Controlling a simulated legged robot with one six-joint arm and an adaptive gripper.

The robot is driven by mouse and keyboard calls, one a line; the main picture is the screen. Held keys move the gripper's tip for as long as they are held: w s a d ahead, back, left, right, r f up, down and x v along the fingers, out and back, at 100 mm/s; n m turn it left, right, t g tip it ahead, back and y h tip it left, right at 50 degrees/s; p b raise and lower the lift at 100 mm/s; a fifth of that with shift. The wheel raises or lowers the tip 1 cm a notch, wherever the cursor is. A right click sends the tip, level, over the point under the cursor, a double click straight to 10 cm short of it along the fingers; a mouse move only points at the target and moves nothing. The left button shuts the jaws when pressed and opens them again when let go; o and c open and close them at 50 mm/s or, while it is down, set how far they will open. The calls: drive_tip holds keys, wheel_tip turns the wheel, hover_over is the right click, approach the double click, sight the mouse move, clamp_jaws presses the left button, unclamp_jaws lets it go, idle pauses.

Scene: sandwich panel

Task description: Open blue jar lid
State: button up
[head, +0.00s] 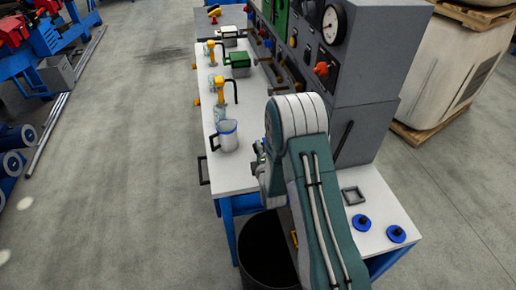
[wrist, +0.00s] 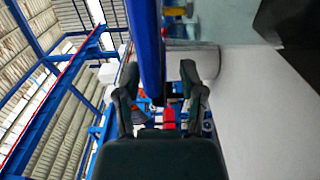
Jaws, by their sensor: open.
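In the wrist view my gripper (wrist: 160,78) is open, with one dark finger on each side.
A grey panel cabinet (head: 372,60) with gauges stands along the bench's right side. Yellow-topped taps and a green box (head: 237,62) are farther back. Two blue round pieces (head: 362,222) lie at the near end. A black bin (head: 268,250) stands below.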

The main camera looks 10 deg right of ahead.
drive_tip(key=shift+w, duration=0.4)
clamp_jaws()
